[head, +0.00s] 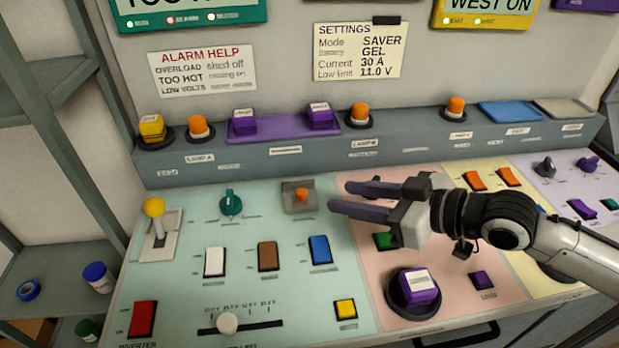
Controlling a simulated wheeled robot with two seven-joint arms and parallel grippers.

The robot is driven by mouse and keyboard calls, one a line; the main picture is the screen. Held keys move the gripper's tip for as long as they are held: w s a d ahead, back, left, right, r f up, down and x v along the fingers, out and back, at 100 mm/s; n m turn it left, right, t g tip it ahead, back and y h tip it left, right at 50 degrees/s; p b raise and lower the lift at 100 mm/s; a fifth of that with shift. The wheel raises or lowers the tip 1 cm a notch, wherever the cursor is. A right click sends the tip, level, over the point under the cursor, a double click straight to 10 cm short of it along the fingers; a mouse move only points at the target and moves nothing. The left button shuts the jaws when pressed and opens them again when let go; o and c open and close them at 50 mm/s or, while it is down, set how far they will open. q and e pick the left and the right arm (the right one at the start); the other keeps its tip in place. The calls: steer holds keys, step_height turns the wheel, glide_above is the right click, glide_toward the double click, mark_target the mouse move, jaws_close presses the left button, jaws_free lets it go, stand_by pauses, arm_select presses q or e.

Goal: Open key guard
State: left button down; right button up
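No label that reads as key guard can be made out on the control panel (190,275). A small grey plate with an orange knob (300,196) sits near the panel's upper middle. My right gripper (340,196) comes in from the right, its two dark fingers apart and empty, pointing left. Its fingertips are just right of the grey plate, seemingly above the panel; contact cannot be told. A large purple button (417,285) in a round black base is below the gripper. The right hand partly covers a green switch (385,241). My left gripper is out of view.
A yellow-knobbed lever (155,209), a teal rotary knob (231,203) and white, brown and blue rocker switches (319,249) stand on the panel. A raised grey ledge (250,163) with orange and purple buttons runs behind. Shelves with small containers (98,277) are at left.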

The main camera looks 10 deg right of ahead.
mark_target(302, 191)
steer(key=p+x, duration=0.1)
steer(key=x, duration=0.8)
steer(key=shift+a, duration=0.25)
jaws_close()
